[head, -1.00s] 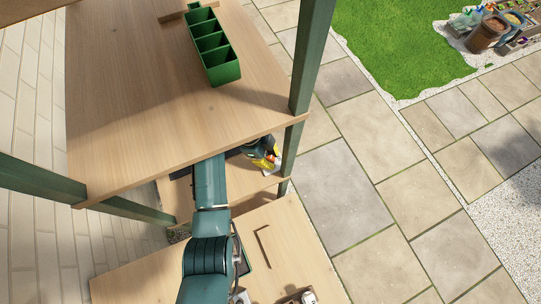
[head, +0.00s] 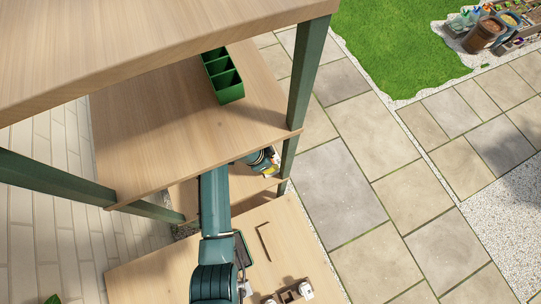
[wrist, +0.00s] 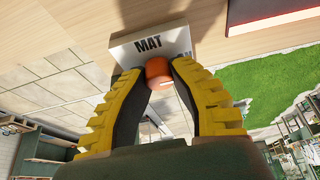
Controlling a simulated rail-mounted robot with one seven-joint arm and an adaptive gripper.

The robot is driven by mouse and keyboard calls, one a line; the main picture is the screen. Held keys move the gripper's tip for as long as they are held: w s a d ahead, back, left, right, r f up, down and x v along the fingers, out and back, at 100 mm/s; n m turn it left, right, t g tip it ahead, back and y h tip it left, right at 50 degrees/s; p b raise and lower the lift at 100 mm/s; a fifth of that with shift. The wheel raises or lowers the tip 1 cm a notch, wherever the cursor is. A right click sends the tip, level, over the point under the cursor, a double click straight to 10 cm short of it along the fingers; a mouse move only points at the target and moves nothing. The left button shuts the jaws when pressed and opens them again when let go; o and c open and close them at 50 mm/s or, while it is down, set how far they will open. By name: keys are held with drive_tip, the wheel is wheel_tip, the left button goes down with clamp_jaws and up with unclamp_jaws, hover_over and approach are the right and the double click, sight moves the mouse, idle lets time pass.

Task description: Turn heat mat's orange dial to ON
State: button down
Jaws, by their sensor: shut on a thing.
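The orange dial (wrist: 158,74) sits on the front of a pale control box (wrist: 148,46) in the wrist view. The box has dark lettering; "MAT" reads clearly, and an "ON" shows partly beside the dial, behind a fingertip. My gripper (wrist: 160,72) has its yellow-and-black fingers shut on the dial, one on each side. Any pointer mark on the dial cannot be made out. In the head view my gripper (head: 270,164) is under the edge of the middle shelf, and the dial is too small or hidden to tell there.
The middle shelf (head: 160,140) carries a green divided planter (head: 231,92) above my arm. A green post (head: 289,158) stands just right of my gripper.

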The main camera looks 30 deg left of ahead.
drive_tip(key=shift+s+f+n, duration=0.1)
drive_tip(key=shift+f+n, duration=0.1)
drive_tip(key=shift+n, duration=0.1)
drive_tip(key=c, duration=0.9)
unclamp_jaws()
drive_tip(key=shift+o, duration=0.2)
drive_tip(key=shift+r, duration=0.1)
drive_tip(key=shift+r, duration=0.1)
